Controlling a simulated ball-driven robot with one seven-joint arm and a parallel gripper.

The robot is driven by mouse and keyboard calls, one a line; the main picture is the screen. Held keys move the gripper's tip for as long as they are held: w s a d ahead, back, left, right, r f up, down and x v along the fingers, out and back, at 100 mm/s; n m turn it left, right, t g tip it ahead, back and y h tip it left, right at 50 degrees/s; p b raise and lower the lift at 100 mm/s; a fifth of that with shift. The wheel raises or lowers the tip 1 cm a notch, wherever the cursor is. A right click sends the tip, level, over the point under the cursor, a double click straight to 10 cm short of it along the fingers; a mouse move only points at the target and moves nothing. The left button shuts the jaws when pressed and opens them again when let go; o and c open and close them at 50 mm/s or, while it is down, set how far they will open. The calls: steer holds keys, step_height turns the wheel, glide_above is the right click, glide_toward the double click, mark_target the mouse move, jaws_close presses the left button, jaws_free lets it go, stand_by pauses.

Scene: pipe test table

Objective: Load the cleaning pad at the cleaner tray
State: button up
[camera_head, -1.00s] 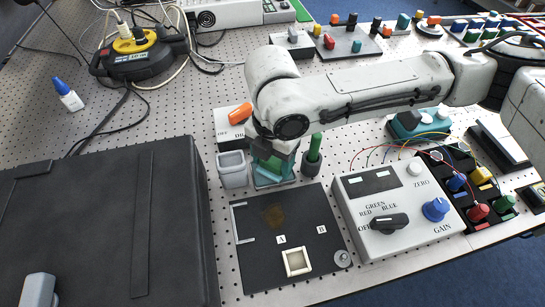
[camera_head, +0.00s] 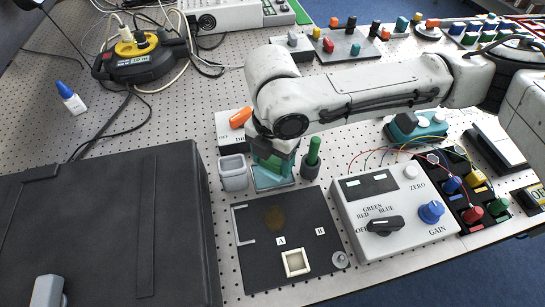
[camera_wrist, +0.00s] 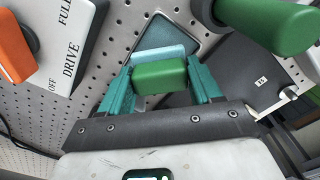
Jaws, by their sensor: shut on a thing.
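My gripper (camera_wrist: 163,72) is shut on the green block-shaped grip (camera_wrist: 160,80) of the cleaning pad, between its two teal fingers. The light blue pad part (camera_wrist: 158,53) shows just beyond the grip. The cleaner tray (camera_wrist: 172,28), a shallow tray with a pale rim and a blue-grey floor, lies beyond the pad in the wrist view. In the head view the teal tray (camera_head: 272,184) shows below my gripper (camera_head: 276,160), and the wrist partly hides it. I cannot tell whether the pad touches the tray floor.
A green-handled post (camera_head: 313,152) stands close right of the tray. A grey square cup (camera_head: 233,172) is close left. A dark plate marked A and B (camera_head: 265,250) lies in front. The control box (camera_head: 395,215) is at right, a black case (camera_head: 120,230) at left.

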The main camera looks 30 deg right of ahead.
mark_target(272, 158)
steer(key=shift+r+p, duration=2.2)
steer(key=shift+r, duration=0.5)
